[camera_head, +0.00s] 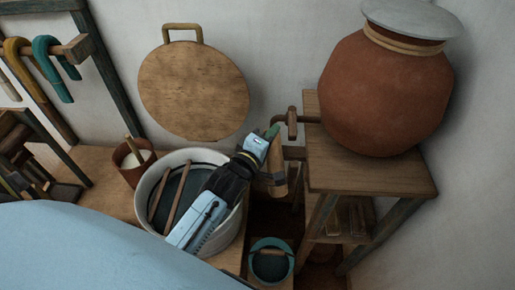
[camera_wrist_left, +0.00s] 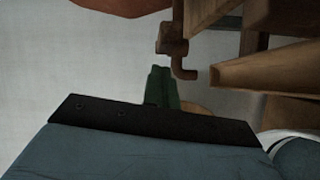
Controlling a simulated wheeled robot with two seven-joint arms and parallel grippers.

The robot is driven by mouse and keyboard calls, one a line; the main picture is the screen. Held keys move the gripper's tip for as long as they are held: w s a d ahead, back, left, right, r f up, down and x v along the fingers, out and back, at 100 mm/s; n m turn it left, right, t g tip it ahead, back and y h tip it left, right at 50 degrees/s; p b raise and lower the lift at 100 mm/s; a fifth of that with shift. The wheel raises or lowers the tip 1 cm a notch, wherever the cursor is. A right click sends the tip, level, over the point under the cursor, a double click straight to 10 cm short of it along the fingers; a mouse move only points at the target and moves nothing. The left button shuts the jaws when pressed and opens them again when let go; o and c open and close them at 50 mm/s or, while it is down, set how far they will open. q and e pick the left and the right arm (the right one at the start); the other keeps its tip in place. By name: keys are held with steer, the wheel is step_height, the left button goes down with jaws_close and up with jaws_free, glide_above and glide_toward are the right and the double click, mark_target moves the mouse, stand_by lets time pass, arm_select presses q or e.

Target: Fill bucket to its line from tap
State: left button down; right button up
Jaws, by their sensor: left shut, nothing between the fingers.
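The tap (camera_head: 291,116) is a small brown wooden fitting on the left side of the stand, below the big clay pot (camera_head: 385,95). It also shows in the wrist view (camera_wrist_left: 174,45). A small bucket with a teal rim (camera_head: 253,245) and a wooden bar across its top stands low on the floor side, below the tap. Its fill line and water level cannot be made out. My left gripper (camera_head: 272,133) is shut and empty, its green fingertips close to the tap. In the wrist view the fingertips (camera_wrist_left: 161,72) sit just below the tap; contact cannot be told. My right gripper is out of view.
A large white tub (camera_head: 146,190) with sticks in it stands under my left forearm. A brown pot (camera_head: 129,175) is beside it. The wooden stand (camera_head: 375,178) bears the lidded clay pot. A round wooden board (camera_head: 193,90) leans on the wall. Hooked canes (camera_head: 45,60) hang at left.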

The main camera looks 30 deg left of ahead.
arm_select(q)
steer(key=s+r, duration=0.1)
steer(key=s, duration=0.9)
steer(key=shift+s, duration=0.25)
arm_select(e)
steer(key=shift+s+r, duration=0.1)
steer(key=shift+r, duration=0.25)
arm_select(q)
steer(key=s+d+f+m+g+b, duration=0.1)
steer(key=s+f+m+g, duration=0.3)
steer(key=f, duration=1.2)
steer(key=s+d+f+m+g+b, duration=0.1)
steer(key=s+f+m+g, duration=0.25)
steer(key=f, duration=1.15)
steer(key=s+a+f+m+g, duration=0.1)
steer(key=s+f+m+g, duration=0.2)
steer(key=s+f, duration=0.4)
steer(key=s+a+f+m+g, duration=0.2)
steer(key=s+f, duration=0.5)
steer(key=s, duration=0.4)
steer(key=s+a+f+m+g+b, duration=0.1)
steer(key=s+f+m+g, duration=0.3)
steer(key=s, duration=0.5)
step_height(320, 180, down, 3)
steer(key=shift+a+r+m+y, duration=0.1)
steer(key=shift+a+m+y, duration=0.2)
steer(key=shift+a+m, duration=0.4)
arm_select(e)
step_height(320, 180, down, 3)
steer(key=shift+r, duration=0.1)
